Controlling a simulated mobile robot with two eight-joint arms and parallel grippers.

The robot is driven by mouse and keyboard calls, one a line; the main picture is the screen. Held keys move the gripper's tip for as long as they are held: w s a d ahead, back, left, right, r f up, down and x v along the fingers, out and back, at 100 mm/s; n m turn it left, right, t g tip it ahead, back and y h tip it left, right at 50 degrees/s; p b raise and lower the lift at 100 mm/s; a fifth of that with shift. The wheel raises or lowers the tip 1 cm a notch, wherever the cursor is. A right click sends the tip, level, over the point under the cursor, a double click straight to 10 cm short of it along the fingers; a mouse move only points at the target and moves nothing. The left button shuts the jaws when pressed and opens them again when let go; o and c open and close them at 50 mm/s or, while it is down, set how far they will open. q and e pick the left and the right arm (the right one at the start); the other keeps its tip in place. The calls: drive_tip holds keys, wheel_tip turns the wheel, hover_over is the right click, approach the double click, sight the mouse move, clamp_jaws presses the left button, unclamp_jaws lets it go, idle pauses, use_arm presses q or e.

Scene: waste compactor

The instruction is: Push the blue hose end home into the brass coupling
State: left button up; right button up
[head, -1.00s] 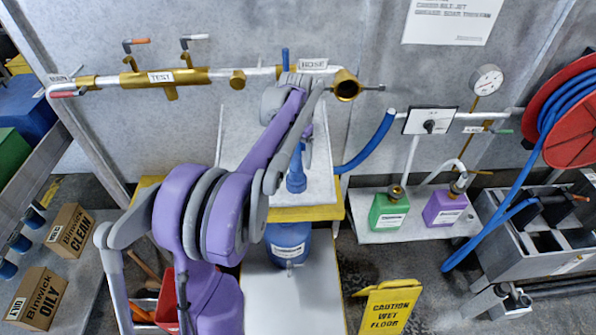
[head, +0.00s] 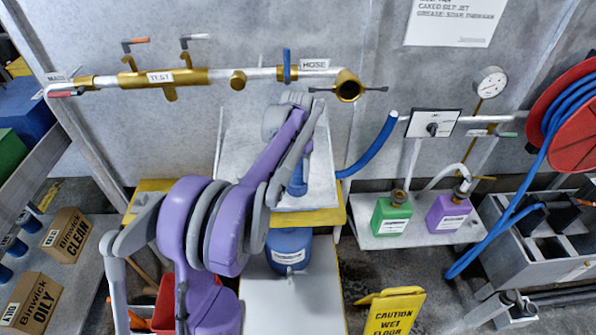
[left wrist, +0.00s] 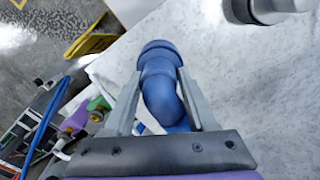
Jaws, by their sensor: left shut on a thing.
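The brass coupling (head: 348,88) is at the right end of the wall pipe, near the HOSE label. Its dark round mouth faces out and nothing sits in it. My left gripper (head: 299,172) is low in front of the white board, below and left of the coupling, partly hidden by my arm. It is shut on the blue hose end (head: 297,188). In the left wrist view the two grey fingers (left wrist: 158,82) flank the bent blue hose end (left wrist: 158,75), with its collar just past the fingertips. The hose end is apart from the coupling. My right gripper is not in view.
The blue hose (head: 375,147) curves up at right of the board. A valve panel (head: 433,124), a gauge (head: 491,82) and green (head: 391,215) and purple (head: 448,213) bottles stand further right. A lever (head: 375,89) sticks out beside the coupling.

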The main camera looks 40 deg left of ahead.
sight(297, 162)
use_arm(q)
drive_tip(key=c, duration=0.3)
drive_tip(key=shift+c, duration=0.2)
drive_tip(key=shift+r, duration=0.1)
drive_tip(key=shift+r+p, duration=1.25)
drive_tip(key=shift+r, duration=1.2)
clamp_jaws()
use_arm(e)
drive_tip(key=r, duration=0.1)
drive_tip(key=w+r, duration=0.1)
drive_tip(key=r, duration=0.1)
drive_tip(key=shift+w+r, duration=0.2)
use_arm(q)
drive_tip(key=shift+f, duration=0.1)
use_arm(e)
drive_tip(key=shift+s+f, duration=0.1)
